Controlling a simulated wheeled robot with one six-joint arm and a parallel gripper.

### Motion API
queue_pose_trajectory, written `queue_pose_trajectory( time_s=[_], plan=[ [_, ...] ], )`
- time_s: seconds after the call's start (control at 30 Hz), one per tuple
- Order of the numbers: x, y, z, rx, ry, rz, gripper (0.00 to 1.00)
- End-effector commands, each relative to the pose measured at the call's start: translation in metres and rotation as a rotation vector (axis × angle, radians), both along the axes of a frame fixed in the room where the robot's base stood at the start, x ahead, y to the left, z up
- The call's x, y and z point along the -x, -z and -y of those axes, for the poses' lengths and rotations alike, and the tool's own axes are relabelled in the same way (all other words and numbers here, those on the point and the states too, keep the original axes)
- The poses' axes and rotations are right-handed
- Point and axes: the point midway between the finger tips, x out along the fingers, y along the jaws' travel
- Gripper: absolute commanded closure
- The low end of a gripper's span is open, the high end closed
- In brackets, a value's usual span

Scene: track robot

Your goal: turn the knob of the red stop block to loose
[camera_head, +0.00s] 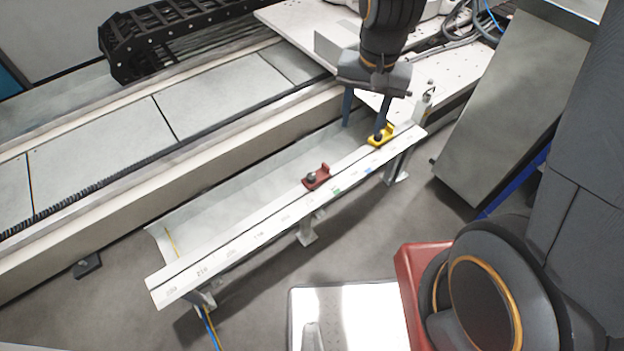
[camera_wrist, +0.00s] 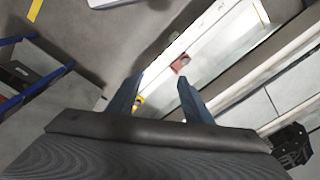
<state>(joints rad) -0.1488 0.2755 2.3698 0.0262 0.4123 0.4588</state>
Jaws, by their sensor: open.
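The red stop block (camera_head: 317,178) sits on the white scale rail (camera_head: 250,222), near the middle of its length, with a dark knob (camera_head: 311,177) on it. It also shows in the wrist view (camera_wrist: 181,63), beyond the fingertips. A yellow stop block (camera_head: 381,135) sits farther along the rail toward its upper right end. My gripper (camera_head: 364,122) is open above that end, with its fingers close to the yellow block. In the wrist view my gripper (camera_wrist: 160,82) has empty space between the fingertips, and the yellow block (camera_wrist: 138,101) shows beside the left finger. The red knob's setting cannot be read.
A long track (camera_head: 160,130) with a black cable chain (camera_head: 190,35) runs behind the rail. A grey cabinet (camera_head: 515,105) stands to the right. Green and blue marks lie on the rail near the blocks. The rail left of the red block is clear.

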Motion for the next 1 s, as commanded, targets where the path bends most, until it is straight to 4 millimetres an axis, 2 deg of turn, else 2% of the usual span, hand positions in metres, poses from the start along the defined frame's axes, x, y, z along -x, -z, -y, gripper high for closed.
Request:
queue_pose_trajectory(
  time_s=[0.03,0.4,0.6,0.73,1.0],
  plan=[
    [-0.012,0.03,-0.007,-0.003,0.026,-0.006,0.54],
    [-0.073,0.17,-0.059,-0.026,0.265,-0.039,0.54],
    [-0.096,0.233,-0.084,-0.033,0.373,-0.052,0.54],
    [-0.104,0.257,-0.095,-0.036,0.419,-0.057,0.54],
    [-0.107,0.279,-0.101,-0.036,0.446,-0.061,0.54]
  ],
)
